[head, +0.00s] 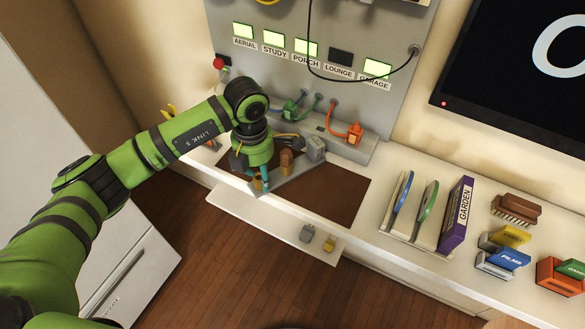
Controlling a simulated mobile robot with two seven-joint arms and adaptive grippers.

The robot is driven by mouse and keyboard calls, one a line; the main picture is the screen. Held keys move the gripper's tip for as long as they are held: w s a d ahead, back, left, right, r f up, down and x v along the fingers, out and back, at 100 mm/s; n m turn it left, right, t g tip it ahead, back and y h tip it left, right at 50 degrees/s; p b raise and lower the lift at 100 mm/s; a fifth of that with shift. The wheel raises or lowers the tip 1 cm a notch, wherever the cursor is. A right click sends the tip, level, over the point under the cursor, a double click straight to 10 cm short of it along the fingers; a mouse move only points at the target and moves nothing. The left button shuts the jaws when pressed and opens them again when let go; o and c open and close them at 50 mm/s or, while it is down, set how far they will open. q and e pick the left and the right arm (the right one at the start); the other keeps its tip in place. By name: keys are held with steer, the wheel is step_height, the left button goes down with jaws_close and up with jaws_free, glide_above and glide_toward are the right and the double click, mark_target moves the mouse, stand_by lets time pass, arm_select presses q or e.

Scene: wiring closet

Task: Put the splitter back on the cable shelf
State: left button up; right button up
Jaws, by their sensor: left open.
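My left gripper (262,180) points down over the counter, its fingertips at a flat grey piece (297,178) on a brown mat (345,192). It is open; I cannot tell whether it touches the piece. A brown knob-like part (286,160) stands by the grey piece. A grey block (316,149) stands just behind. I cannot tell for sure which grey item is the splitter. A low white shelf (262,216) juts out below the counter's front edge, with a small grey plug (307,233) and a yellow plug (329,244) on it. My right gripper is out of view.
A grey panel (290,72) behind has labelled lamps; LOUNGE is dark. Green (290,109) and orange (355,133) plugs sit at its foot. A rack of upright items (424,215), a brush (516,209) and small boxes (505,260) occupy the counter's right. The white shelf's left part is clear.

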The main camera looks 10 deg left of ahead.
arm_select(q)
steer(key=shift+w+d+f, duration=0.1)
steer(key=shift+d, duration=0.35)
steer(key=shift+r, duration=0.2)
steer(key=shift+a, duration=0.2)
steer(key=shift+s+d, duration=0.3)
steer(key=shift+s, duration=0.05)
steer(key=shift+c, duration=0.6)
jaws_close()
steer(key=shift+r, duration=0.2)
steer(key=shift+r+p, duration=0.35)
steer(key=shift+r, duration=0.2)
